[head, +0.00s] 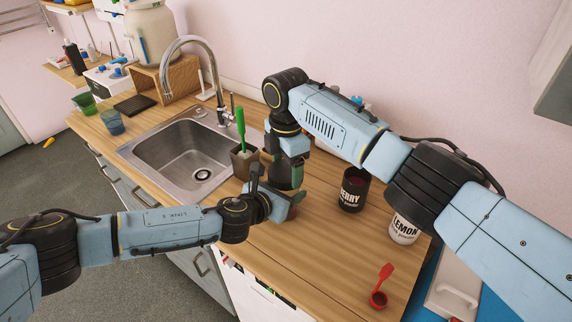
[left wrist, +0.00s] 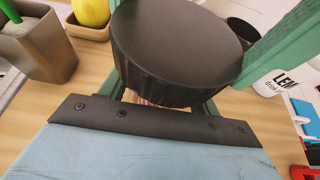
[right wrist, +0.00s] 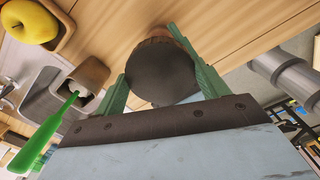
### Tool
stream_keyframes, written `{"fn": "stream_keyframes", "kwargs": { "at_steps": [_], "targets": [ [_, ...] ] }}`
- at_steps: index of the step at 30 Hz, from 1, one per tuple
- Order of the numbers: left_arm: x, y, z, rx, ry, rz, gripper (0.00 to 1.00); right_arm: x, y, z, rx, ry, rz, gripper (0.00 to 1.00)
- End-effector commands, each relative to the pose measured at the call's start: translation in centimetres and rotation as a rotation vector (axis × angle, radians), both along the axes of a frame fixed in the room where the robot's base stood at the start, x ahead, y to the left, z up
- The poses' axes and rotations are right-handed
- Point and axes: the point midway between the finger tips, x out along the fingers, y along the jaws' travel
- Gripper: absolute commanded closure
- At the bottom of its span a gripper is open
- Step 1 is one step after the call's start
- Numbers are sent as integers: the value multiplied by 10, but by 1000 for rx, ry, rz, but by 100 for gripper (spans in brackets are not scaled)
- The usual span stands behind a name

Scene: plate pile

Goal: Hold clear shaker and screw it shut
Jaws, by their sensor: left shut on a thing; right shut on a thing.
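The shaker's black lid, with a ribbed rim, fills the middle of the left wrist view (left wrist: 178,45); in the right wrist view it is a dark disc (right wrist: 162,75) between my right gripper's green fingers. My right gripper (head: 296,175) points down from above and is shut on the lid. My left gripper (head: 292,203) comes in low from the left and is shut on the shaker body below the lid. The body is mostly hidden; only a pinkish-brown bit (left wrist: 137,98) shows under the lid. I cannot tell how tightly the lid sits.
A brush holder (head: 243,160) with a green brush stands left of the grippers, beside the sink (head: 150,150). A black berry jar (head: 351,195) and a white lemon jar (head: 403,230) stand to the right. The counter's front middle is clear.

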Motion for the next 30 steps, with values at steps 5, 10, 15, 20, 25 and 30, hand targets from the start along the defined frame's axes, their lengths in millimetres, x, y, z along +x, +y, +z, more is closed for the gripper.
{"fn": "stream_keyframes", "kwargs": {
  "at_steps": [5, 10, 15, 20, 25, 30],
  "targets": [
    [0, 0, -1, 1, 1, 1, 100, -1, 2, 0, 4, 1, -350, 48],
    [0, 1, -1, 1, 1, 1, 100, -2, 1, 0, 3, 1, -676, 48],
    [0, 1, -1, 2, 1, 2, 100, -2, 1, 0, 1, 1, -881, 48],
    [0, 1, -1, 2, 1, 2, 100, -2, 1, 0, 1, 1, -936, 48],
    [0, 1, -1, 2, 1, 2, 100, -2, 1, 1, 1, 1, -935, 48],
    [0, 1, -1, 2, 1, 2, 100, -2, 1, 1, 0, 0, -934, 13]
  ]
}}
